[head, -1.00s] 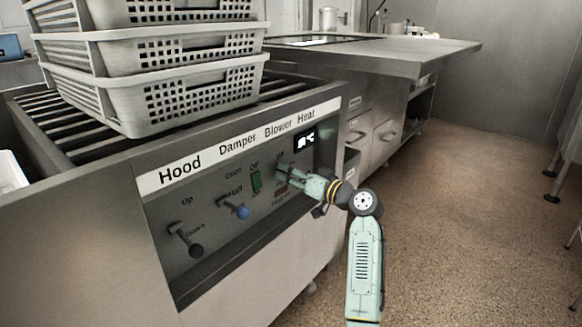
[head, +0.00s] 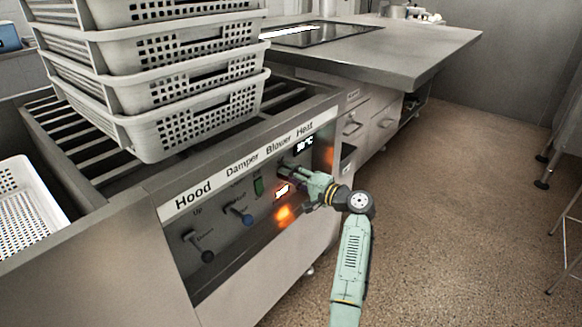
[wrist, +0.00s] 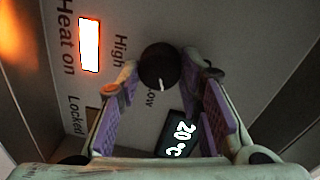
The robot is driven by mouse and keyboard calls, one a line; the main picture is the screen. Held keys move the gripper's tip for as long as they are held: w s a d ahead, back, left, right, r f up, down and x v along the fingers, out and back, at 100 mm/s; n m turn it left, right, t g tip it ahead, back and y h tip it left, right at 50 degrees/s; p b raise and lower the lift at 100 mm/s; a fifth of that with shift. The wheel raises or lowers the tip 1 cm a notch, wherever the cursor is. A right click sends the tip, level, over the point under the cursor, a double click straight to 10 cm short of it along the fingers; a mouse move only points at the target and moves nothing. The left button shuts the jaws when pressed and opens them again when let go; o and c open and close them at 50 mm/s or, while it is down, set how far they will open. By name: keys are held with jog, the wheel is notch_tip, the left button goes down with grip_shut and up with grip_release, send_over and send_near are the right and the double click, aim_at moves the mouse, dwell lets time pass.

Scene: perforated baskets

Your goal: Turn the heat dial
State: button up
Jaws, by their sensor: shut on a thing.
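The heat dial (wrist: 159,66) is a round black knob with a white pointer mark, set between the words High and Low in the wrist view. My gripper (wrist: 157,72) has a finger on each side of the dial and is shut on it. In the head view, my gripper (head: 293,174) reaches the panel (head: 225,262) below the Heat label and hides the dial there. The Heat on light (wrist: 89,45) is lit bright white-orange. It also glows in the head view (head: 281,190). The display (wrist: 178,136) reads 20 °C.
Stacked perforated baskets (head: 190,90) stand above the panel. Open floor (head: 450,220) lies to the right.

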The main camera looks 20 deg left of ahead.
jog(key=shift+m+p, duration=2)
jog(key=shift+m, duration=0.2)
jog(key=o, duration=1.2)
jog(key=shift+c, duration=0.2)
jog(key=v, duration=1.2)
jog(key=shift+w, duration=0.15)
